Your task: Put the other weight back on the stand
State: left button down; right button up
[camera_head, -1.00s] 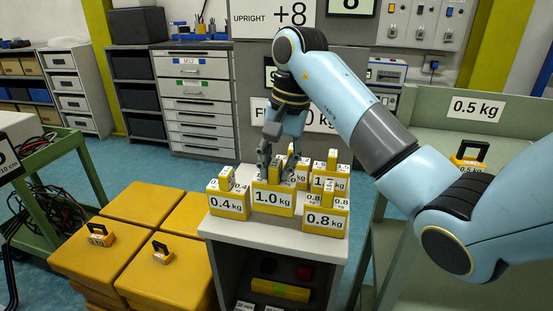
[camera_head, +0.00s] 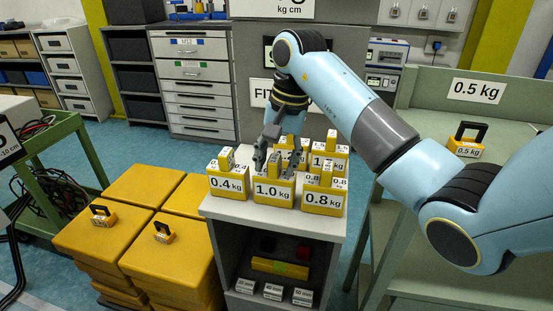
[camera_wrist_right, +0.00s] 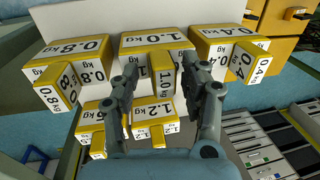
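A yellow and white 1.0 kg weight (camera_head: 274,192) stands upright in the front middle of the stand (camera_head: 290,224), between the 0.4 kg weight (camera_head: 229,184) and the 0.8 kg weight (camera_head: 322,200). My right gripper (camera_head: 279,172) is over the 1.0 kg weight, its fingers on either side of the upright handle. In the right wrist view, the right gripper (camera_wrist_right: 172,84) is open, with gaps between the fingers and the handle (camera_wrist_right: 163,75). Weights marked 1.2 kg (camera_wrist_right: 148,112) stand behind. A 0.5 kg weight (camera_head: 467,150) with a black handle sits on the green bench. My left gripper is out of view.
The green bench (camera_head: 415,200) with a 0.5 kg sign (camera_head: 479,90) is at the right. Yellow blocks (camera_head: 125,186) with small black-handled weights are at the left. Weights crowd the stand top; its front edge is clear.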

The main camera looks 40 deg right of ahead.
jog(key=shift+r, duration=0.1)
jog(key=r, duration=0.4)
jog(key=shift+s+d, duration=0.15)
jog(key=shift+d, duration=0.1)
notch_tip(320, 180, up, 8)
jog(key=s+p, duration=0.1)
jog(key=p, duration=0.5)
jog(key=shift+d, duration=0.4)
jog(key=shift+f, duration=0.15)
